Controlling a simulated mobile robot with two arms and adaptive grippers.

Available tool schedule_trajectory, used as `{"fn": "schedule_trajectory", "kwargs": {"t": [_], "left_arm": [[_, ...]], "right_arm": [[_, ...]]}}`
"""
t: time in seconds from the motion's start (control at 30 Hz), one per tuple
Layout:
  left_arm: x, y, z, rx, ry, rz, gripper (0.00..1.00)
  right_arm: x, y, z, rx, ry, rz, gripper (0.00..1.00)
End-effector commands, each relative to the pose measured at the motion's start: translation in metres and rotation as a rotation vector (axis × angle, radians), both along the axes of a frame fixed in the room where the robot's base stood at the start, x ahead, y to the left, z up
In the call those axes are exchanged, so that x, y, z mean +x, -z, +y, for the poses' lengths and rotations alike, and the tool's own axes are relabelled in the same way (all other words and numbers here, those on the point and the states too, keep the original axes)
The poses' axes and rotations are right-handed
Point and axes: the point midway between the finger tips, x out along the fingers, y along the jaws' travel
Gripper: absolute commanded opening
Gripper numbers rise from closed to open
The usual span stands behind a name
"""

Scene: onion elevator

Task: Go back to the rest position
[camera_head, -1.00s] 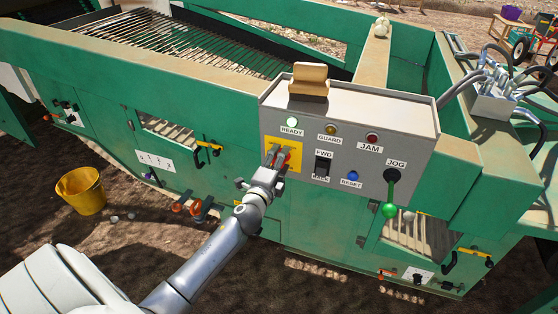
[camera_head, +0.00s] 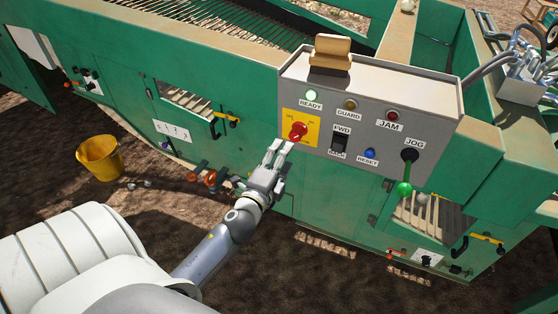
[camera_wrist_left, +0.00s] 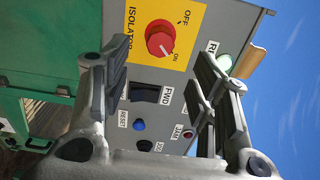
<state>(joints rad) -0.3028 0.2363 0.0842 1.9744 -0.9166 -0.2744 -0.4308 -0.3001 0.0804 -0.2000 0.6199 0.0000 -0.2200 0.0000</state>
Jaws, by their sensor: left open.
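My left gripper (camera_head: 278,150) is open and empty, just below and in front of the red isolator knob (camera_head: 298,131) on its yellow plate (camera_head: 288,119). In the left wrist view the knob (camera_wrist_left: 160,40) lies beyond the two spread fingers (camera_wrist_left: 150,75), with a gap between. The pointer of the knob is toward ON. The grey control box (camera_head: 437,115) carries the knob and faces me. My right gripper is not in view.
The box also has a lit green READY lamp (camera_head: 311,95), a black FWD/BACK switch (camera_head: 339,143), a blue RESET button (camera_head: 370,154) and a green-tipped JOG lever (camera_head: 404,188). A yellow bucket (camera_head: 99,158) stands on the ground at left. Open air lies in front of the green machine (camera_head: 240,83).

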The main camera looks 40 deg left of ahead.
Motion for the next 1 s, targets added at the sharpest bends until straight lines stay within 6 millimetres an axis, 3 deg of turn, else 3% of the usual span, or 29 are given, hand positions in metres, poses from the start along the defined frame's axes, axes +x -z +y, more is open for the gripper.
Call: {"fn": "schedule_trajectory", "kwargs": {"t": [0.2,0.77,0.87,0.97,1.0], "left_arm": [[-0.014,0.0,-0.003,0.001,-0.001,0.0,0.54],[-0.014,0.002,-0.003,-0.003,0.0,0.002,0.54],[-0.014,0.022,-0.004,-0.038,-0.001,0.035,0.54],[-0.016,0.069,-0.007,-0.131,-0.003,0.11,0.54],[-0.018,0.096,-0.009,-0.182,-0.008,0.153,0.54]], "right_arm": [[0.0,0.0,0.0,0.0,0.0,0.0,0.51],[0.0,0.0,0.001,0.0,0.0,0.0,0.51],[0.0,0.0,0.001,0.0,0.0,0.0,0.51],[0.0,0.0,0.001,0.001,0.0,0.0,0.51],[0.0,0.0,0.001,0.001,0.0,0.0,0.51]]}}
